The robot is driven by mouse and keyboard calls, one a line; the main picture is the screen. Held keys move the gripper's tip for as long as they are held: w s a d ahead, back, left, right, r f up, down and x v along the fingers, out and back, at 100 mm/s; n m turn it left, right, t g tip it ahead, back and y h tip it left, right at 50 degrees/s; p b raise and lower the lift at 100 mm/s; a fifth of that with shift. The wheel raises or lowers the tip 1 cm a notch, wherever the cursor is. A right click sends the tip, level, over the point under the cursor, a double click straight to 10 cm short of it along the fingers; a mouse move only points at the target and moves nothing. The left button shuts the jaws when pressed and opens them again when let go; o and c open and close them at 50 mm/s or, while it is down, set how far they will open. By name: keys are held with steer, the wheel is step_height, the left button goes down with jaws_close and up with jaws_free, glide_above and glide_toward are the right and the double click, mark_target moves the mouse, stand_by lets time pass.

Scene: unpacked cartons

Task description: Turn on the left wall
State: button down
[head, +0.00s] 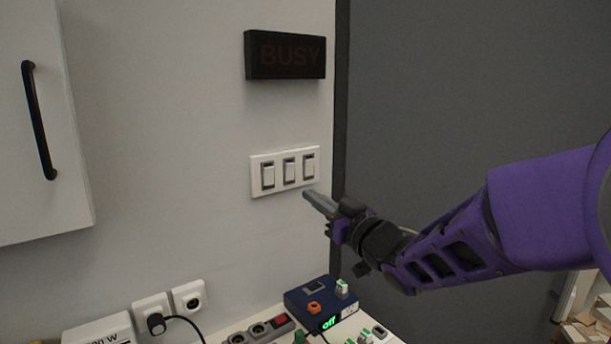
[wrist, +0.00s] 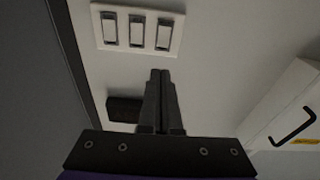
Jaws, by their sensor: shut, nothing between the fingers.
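A white wall plate (head: 278,176) with three rocker switches is on the light wall in the head view. Its left switch (head: 267,176), middle switch (head: 290,171) and right switch (head: 309,166) stand side by side. My gripper (head: 306,195) is shut and empty, its tips just below the plate's right end in the picture. In the wrist view the plate (wrist: 123,32) appears beyond the shut fingertips (wrist: 161,74), turned around, so the left switch (wrist: 163,34) is on the right there. I cannot tell whether the fingertips touch the wall.
A dark, unlit BUSY sign (head: 286,55) hangs above the plate. A white cabinet door (head: 60,120) with a black handle is at left. Below are wall sockets (head: 189,297), a power strip (head: 262,329) and a blue box (head: 305,298) with a green "off" display. A dark grey panel (head: 450,90) is at right.

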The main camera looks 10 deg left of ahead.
mark_target(270, 170)
steer(key=shift+s+f, duration=0.2)
steer(key=shift+f, duration=0.05)
steer(key=shift+a, duration=0.1)
steer(key=x, duration=1.4)
steer(key=shift+p, duration=0.4)
steer(key=shift+a+r, duration=0.1)
steer(key=shift+a, duration=0.05)
